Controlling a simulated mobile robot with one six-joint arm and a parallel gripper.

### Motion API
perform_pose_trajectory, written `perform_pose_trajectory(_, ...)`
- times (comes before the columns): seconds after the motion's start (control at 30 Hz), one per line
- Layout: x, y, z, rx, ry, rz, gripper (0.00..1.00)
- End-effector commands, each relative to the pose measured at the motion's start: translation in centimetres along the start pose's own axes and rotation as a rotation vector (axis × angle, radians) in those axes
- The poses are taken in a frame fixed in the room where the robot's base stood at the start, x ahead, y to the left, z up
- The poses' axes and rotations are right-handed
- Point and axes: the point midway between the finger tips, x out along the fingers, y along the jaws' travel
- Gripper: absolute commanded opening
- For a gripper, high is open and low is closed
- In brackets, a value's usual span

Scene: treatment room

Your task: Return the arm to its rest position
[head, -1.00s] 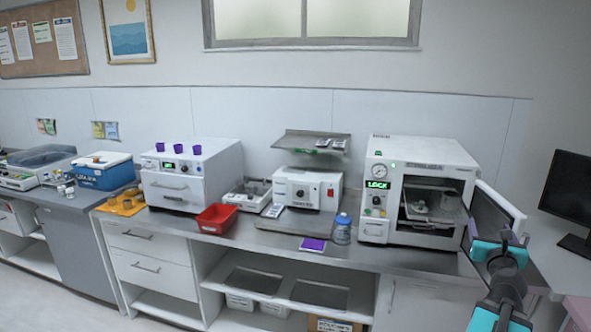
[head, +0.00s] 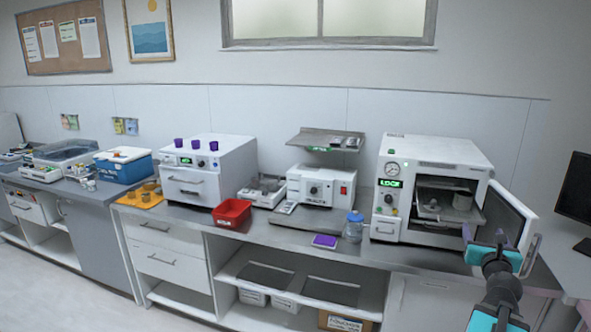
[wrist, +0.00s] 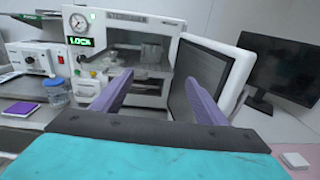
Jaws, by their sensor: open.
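My arm reaches in from the lower right of the head view. My gripper (wrist: 160,95) shows in the wrist view as two purple fingers spread wide apart, with nothing between them. In the head view my gripper (head: 495,240) is in front of the open door of the white autoclave (head: 435,150). The wrist view shows the autoclave (wrist: 125,18) ahead, with a green "LOCK" display and its door (wrist: 215,75) swung open to the right. A grey cylindrical container sits on a tray inside the autoclave chamber.
A blue-lidded jar (head: 354,228) and a purple pad (head: 325,241) lie left of the autoclave. A red bin (head: 232,217), a white device (head: 320,186) and a white drawer unit (head: 207,172) stand farther left. A monitor (wrist: 285,62) is at right.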

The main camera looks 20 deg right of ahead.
Motion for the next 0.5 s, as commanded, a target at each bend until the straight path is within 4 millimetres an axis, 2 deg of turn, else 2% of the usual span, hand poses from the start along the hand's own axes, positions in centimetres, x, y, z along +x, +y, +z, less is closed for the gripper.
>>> perform_pose_trajectory(0.17, 1.0, 4.7, -3.0, 0.008, 0.034, 0.063, 0.67)
perform_pose_trajectory(0.5, 1.7, 17.4, -12.3, 0.003, 0.148, 0.231, 0.67)
